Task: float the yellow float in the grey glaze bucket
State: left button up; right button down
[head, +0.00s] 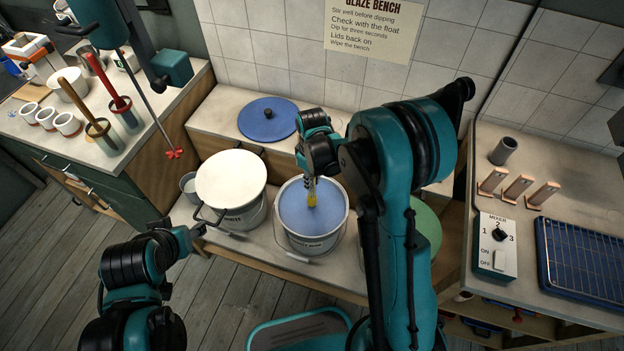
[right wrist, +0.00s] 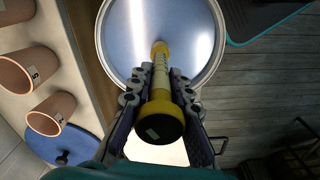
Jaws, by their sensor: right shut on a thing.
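The yellow float (head: 312,193) is a slim upright stick with yellow ends. In the right wrist view, the float (right wrist: 160,92) has a pale marked stem and a dark cap on its near end. My right gripper (head: 310,179) is shut on it; its fingers (right wrist: 160,80) flank the stem. The float is over the middle of a pale grey bucket (head: 312,243) of blue-looking glaze (head: 296,205). I cannot tell whether its lower tip touches the glaze. The bucket's label is too small to read surely. My left gripper (head: 192,236) is near the white bucket; its fingers are unclear.
A bucket marked white (head: 240,217) stands left of the glaze bucket. A green-topped bucket (head: 427,232) is partly hidden behind my right arm. A blue lid (head: 267,119) lies on the ledge behind. A mixer switch box (head: 496,245) and blue rack (head: 580,260) occupy the right bench.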

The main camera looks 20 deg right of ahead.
aim_at(312, 196)
jog(key=shift+f+b, duration=3.6)
jog(key=shift+f, duration=0.85)
jog(key=c, duration=1.3)
grip_release()
jog(key=shift+c, duration=0.2)
notch_tip(312, 196, up, 12)
jog(key=s+d+r+m+t, duration=0.1)
jog(key=s+r+m+t, duration=0.2)
jog(key=s, duration=0.5)
jog(key=s+d+r+m+t, duration=0.1)
jog(key=s+r+m+t, duration=0.3)
jog(key=s, duration=0.5)
jog(key=shift+d+m, duration=0.4)
jog(key=shift+m, duration=0.2)
